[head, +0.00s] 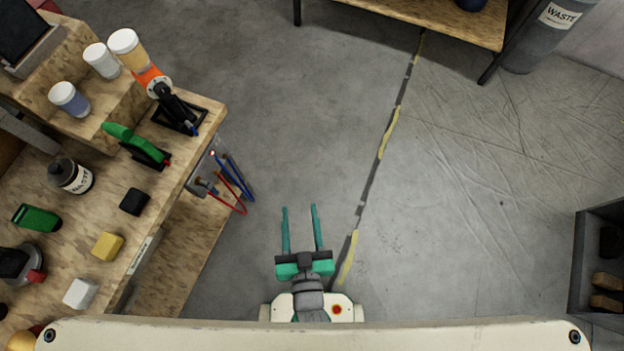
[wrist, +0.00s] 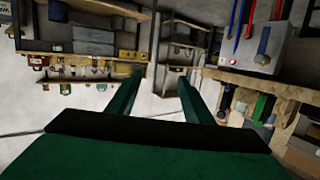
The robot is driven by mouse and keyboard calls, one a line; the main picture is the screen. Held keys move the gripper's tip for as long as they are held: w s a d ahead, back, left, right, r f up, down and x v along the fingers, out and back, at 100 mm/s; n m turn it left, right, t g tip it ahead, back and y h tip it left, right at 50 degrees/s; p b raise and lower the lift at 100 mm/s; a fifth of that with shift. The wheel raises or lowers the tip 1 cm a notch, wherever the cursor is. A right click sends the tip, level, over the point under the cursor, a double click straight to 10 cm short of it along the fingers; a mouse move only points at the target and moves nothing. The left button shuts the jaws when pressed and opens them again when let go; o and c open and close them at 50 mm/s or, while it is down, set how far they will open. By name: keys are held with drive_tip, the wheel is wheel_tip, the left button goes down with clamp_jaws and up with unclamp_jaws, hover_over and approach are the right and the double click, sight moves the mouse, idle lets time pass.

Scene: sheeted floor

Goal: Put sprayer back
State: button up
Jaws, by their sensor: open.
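What looks like the sprayer (head: 153,80), with an orange collar, black body and amber cup with a white lid, is on the wooden workbench (head: 105,275) at the upper left of the head view. Its black end is over a black square frame (head: 178,116); I cannot tell whether it is seated in it. My gripper (head: 300,207) is open and empty above the floor, to the right of the bench and apart from it. In the wrist view my gripper (wrist: 160,78) shows two teal fingers spread with nothing between them. I cannot make out the sprayer there.
A green-handled tool (head: 132,142), white-lidded jars (head: 70,99) and a black bottle (head: 71,176) crowd the bench. A shelf (head: 440,18) and waste bin (head: 545,35) stand at the back. The middle floor is clear.

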drive_tip(key=s+d+r+m+h, duration=0.1)
drive_tip(key=s+d+r, duration=0.2)
drive_tip(key=s, duration=0.5)
drive_tip(key=shift+s+r+h, duration=0.15)
drive_tip(key=shift+s+h, duration=0.15)
drive_tip(key=shift+s, duration=0.1)
idle(0.7)
